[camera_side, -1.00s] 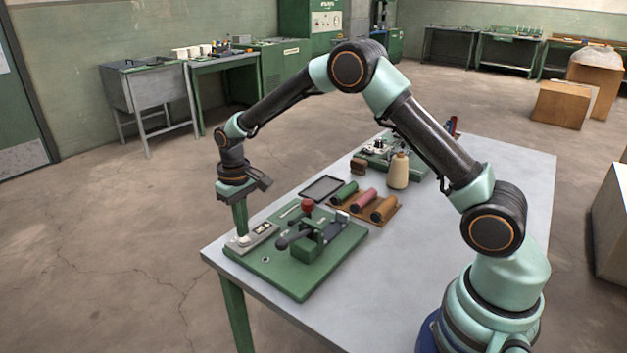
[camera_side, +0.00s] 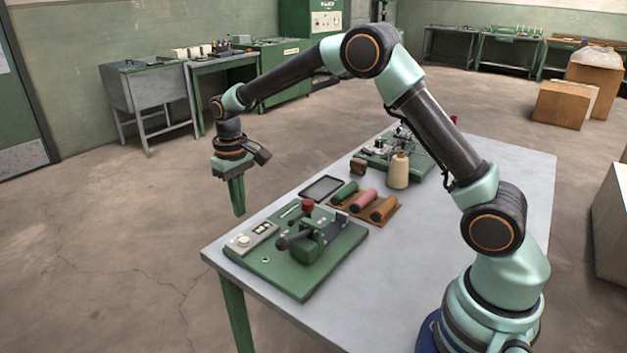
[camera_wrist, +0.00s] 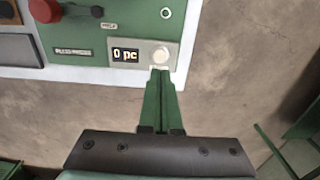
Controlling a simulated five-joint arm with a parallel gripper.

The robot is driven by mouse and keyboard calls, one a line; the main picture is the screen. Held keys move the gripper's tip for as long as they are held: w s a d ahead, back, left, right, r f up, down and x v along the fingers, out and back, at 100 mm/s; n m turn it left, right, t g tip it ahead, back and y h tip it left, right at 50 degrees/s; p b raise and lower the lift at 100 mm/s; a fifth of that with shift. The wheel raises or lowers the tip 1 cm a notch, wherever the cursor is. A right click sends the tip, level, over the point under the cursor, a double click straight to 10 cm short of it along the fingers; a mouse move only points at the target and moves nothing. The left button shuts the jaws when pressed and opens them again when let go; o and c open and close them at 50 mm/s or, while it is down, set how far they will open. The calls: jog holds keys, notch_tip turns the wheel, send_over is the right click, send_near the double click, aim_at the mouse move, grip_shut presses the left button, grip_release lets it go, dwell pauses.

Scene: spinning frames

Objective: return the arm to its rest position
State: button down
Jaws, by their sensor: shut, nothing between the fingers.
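My gripper (camera_side: 238,212) hangs above and just past the left edge of the table (camera_side: 420,290) in the side view, its green fingers pointing down. The fingers are together with nothing between them. In the wrist view my gripper (camera_wrist: 160,75) shows its shut fingers with their tips near a round knob on a grey panel (camera_wrist: 143,54). That panel has a small display reading "0 pc". The panel sits on a green baseplate (camera_side: 295,275), which also carries a dark lever and a red knob (camera_side: 308,205). The fingers look clear of the panel.
Behind the baseplate lie a dark tray (camera_side: 322,188), several coloured rolls on a brown holder (camera_side: 385,212) and a cream thread cone (camera_side: 398,170). Another green device (camera_side: 378,158) stands at the table's back. The table's front right is bare. Open floor lies left of the table.

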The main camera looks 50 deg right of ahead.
jog(key=shift+r, duration=0.1)
jog(key=s+d+r+t, duration=0.3)
jog(key=s+r+t, duration=0.1)
jog(key=s+r, duration=1.1)
jog(key=s+f+t, duration=0.1)
jog(key=s, duration=0.6)
jog(key=shift+f+t, duration=0.2)
jog(key=shift+t, duration=0.1)
